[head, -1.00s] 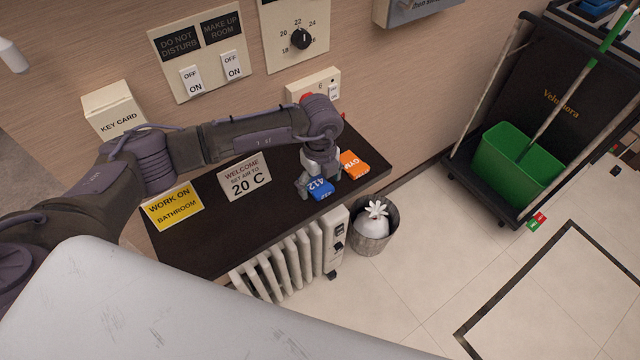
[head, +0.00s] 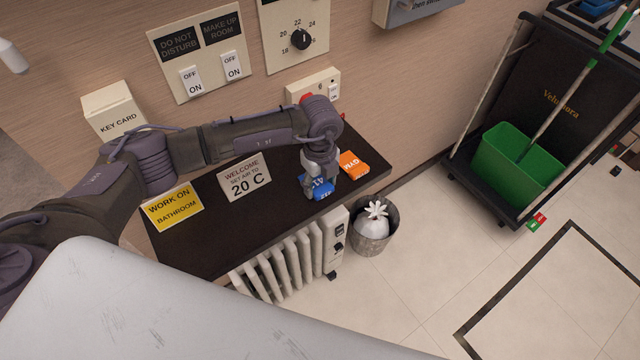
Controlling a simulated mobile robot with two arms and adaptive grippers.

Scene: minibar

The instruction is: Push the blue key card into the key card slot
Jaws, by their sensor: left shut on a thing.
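The blue key card (head: 323,190), with white digits, is at the front edge of the dark shelf, right of the middle. My left gripper (head: 318,186) comes down over it from above and is shut on it, hiding part of the card. The key card slot (head: 117,117) is a cream box marked KEY CARD on the wall at the left, behind my left arm. Its opening cannot be made out. My right gripper is not in view.
An orange card (head: 352,165) lies right of my gripper on the shelf (head: 215,245). A grey sign (head: 244,178) and a yellow sign (head: 173,207) stand left of it. A radiator (head: 290,262) and a bin (head: 374,228) are below. Wall switches (head: 200,50) are above my arm.

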